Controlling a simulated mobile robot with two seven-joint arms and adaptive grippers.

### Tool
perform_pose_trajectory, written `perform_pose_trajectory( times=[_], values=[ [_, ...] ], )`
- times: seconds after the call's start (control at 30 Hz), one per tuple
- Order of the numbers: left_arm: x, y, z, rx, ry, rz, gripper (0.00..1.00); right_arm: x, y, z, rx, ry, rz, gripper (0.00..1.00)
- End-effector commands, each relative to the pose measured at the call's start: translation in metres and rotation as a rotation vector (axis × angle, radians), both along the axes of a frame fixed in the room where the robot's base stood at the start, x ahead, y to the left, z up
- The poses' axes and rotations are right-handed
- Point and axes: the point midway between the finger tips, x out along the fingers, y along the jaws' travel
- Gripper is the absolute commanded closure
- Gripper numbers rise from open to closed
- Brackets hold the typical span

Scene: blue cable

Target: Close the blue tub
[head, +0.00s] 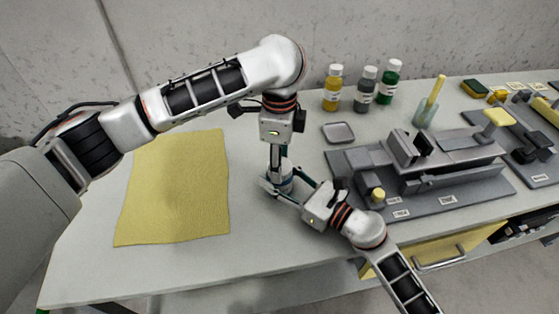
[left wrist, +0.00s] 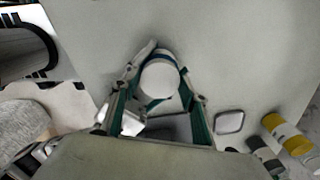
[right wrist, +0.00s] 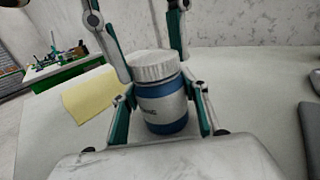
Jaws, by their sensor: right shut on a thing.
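The blue tub (right wrist: 163,112) stands upright with a white lid (right wrist: 153,66) on top; whether the lid is seated or loose I cannot tell. My right gripper (head: 275,192) is low at the table and shut around the tub's body, with a finger on each side in the right wrist view. My left gripper (head: 276,170) points down from above. Its fingers are spread on either side of the lid, near its edge. In the left wrist view the round white lid (left wrist: 160,78) shows between fingers. In the head view the grippers mostly hide the tub.
A yellow cloth (head: 175,190) lies to the left. A small grey tray (head: 339,132) and several bottles (head: 363,87) stand behind to the right. A grey fixture (head: 430,165) fills the right side. The front middle of the table is clear.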

Motion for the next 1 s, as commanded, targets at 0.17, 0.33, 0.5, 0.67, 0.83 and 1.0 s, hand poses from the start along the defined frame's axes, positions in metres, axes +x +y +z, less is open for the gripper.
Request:
perform_pose_trajectory(
  times=[0.17,0.33,0.5,0.67,0.83,1.0],
  values=[
    [0.0,0.0,0.0,0.0,0.0,0.001,0.39,0.0,0.0,0.0,0.0,0.0,0.001,1.0],
    [0.0,0.0,0.0,0.0,0.0,0.001,0.39,0.0,0.0,0.0,0.0,0.0,0.001,1.0],
    [0.001,0.0,0.007,0.0,-0.003,0.001,0.39,0.0,0.0,0.0,0.0,0.0,0.001,1.0],
    [0.002,0.001,0.032,0.001,-0.006,0.001,0.39,0.0,0.0,0.0,0.0,0.0,0.001,1.0],
    [0.002,0.0,0.065,0.002,-0.006,0.001,0.39,0.0,0.0,0.0,0.0,0.0,0.001,1.0],
    [0.001,0.0,0.095,0.001,-0.004,0.001,0.39,0.0,0.0,0.0,0.0,0.0,0.001,1.0]
  ],
)
